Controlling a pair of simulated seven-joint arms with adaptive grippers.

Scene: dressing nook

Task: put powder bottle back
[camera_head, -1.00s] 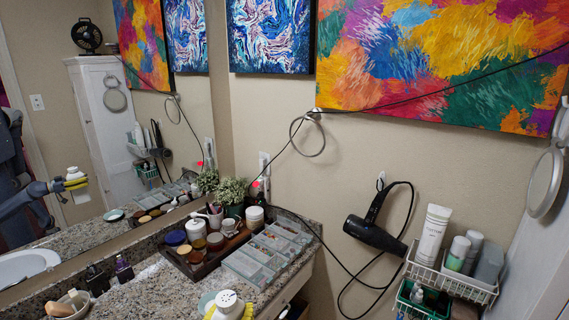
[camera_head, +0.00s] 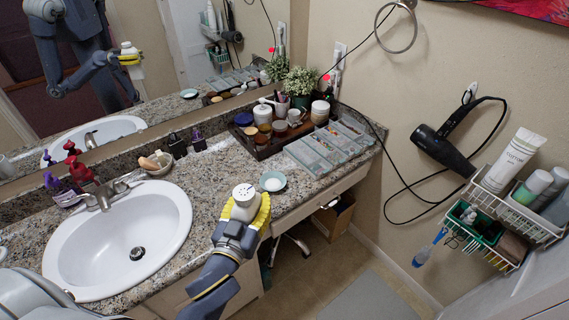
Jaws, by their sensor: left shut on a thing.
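The powder bottle (camera_head: 244,196) is white with a dotted, shaker-like top. My left gripper (camera_head: 246,210), with yellow fingers, is shut on it and holds it upright near the counter's front edge, right of the sink. The bottle's lower part is hidden by the fingers. A small pale green dish (camera_head: 272,181) lies on the granite counter (camera_head: 215,185) just beyond the bottle. A dark wooden tray (camera_head: 262,151) with several jars and bottles stands at the back of the counter. My right gripper is not clearly in view.
A clear divided organizer (camera_head: 325,150) and a potted plant (camera_head: 299,82) stand beside the tray. The white sink (camera_head: 110,250) is at left, with soap bottles behind it. A hair dryer (camera_head: 445,148) and wire baskets (camera_head: 510,205) hang at right. Counter between sink and tray is mostly clear.

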